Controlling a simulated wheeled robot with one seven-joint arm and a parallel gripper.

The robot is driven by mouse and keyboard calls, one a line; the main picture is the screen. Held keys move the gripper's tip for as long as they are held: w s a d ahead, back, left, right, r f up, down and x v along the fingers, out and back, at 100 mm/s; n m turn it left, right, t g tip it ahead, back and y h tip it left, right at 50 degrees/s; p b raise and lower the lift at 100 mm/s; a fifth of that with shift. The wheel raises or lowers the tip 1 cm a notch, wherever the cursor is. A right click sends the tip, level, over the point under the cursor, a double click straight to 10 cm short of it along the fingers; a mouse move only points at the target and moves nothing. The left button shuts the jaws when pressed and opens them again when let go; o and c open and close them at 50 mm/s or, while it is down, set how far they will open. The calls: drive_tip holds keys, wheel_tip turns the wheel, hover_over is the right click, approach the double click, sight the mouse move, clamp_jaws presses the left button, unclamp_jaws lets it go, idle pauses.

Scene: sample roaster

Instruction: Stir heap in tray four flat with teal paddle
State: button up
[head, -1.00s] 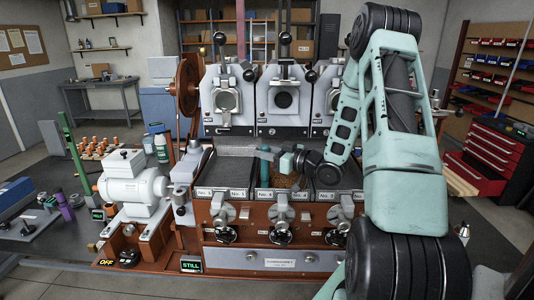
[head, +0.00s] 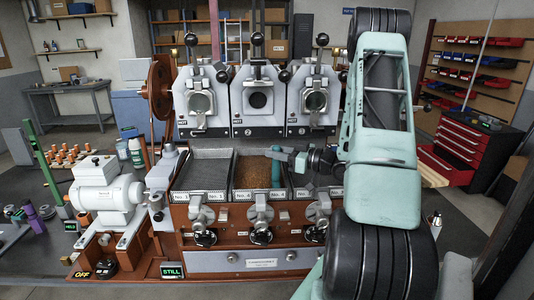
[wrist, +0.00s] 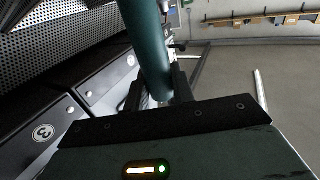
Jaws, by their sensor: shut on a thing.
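My gripper (head: 273,152) is shut on the teal paddle (head: 276,174), which stands roughly upright at the right side of tray four (head: 240,196). The brown beans (head: 252,172) fill much of that tray to the left of the paddle. Their surface looks fairly even, but its exact height is hard to tell. In the wrist view the paddle's teal handle (wrist: 146,45) runs between my two dark fingers (wrist: 158,92). The paddle's lower end is hidden.
Three upright roaster heads (head: 258,98) with levers stand close behind the trays. Valve handles (head: 260,213) line the front. A white motor (head: 105,185) stands at left.

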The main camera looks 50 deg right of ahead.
drive_tip(key=shift+s+d, duration=0.1)
drive_tip(key=shift+s, duration=0.1)
drive_tip(key=shift+w, duration=0.1)
drive_tip(key=w+a+b, duration=0.1)
drive_tip(key=w+a, duration=0.6)
drive_tip(key=w, duration=0.1)
drive_tip(key=shift+w, duration=0.15)
idle(0.3)
drive_tip(key=shift+s+d, duration=1.15)
drive_tip(key=shift+s, duration=0.25)
drive_tip(key=shift+s+d, duration=1.2)
drive_tip(key=shift+s, duration=0.25)
drive_tip(key=shift+s+d, duration=1.15)
drive_tip(key=shift+s, duration=0.25)
